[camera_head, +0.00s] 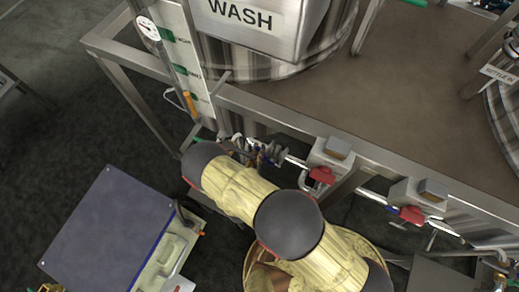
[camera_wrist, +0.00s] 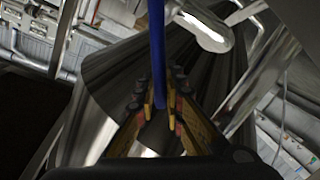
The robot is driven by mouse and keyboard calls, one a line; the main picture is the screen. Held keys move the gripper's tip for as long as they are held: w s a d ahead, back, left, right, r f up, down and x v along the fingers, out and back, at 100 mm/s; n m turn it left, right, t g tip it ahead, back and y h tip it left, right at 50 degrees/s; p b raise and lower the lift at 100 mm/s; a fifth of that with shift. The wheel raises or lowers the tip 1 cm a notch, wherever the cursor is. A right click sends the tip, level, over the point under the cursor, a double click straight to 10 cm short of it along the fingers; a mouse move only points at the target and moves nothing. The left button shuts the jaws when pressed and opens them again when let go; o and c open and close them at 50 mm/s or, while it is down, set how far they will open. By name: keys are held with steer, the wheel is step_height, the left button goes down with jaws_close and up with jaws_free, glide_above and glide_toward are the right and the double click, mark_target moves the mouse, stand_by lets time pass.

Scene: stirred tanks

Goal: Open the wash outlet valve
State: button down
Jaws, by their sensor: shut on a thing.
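The tank labelled WASH (camera_head: 240,14) stands at the top of the head view. My gripper (camera_head: 262,153) is below it, at the frame's front edge beside the pipework. In the wrist view my gripper (camera_wrist: 160,108) has its two fingers closed on either side of a long, thin blue handle (camera_wrist: 157,45). The handle runs up from between the fingertips, nearly upright in that picture. In the head view my arm and gripper hide most of the outlet valve, and only small blue bits show there.
Two valves with red parts, a nearer one (camera_head: 322,174) and a farther one (camera_head: 411,213), sit along the pipe to the right. The metal frame rail (camera_head: 290,118) runs close above my gripper. A sight gauge with an orange piece (camera_head: 190,103) stands at left.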

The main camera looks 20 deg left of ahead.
steer(key=shift+f, duration=0.1)
stand_by(0.3)
steer(key=c, duration=2)
jaws_free()
steer(key=shift+s+a, duration=0.1)
steer(key=shift+o, duration=0.5)
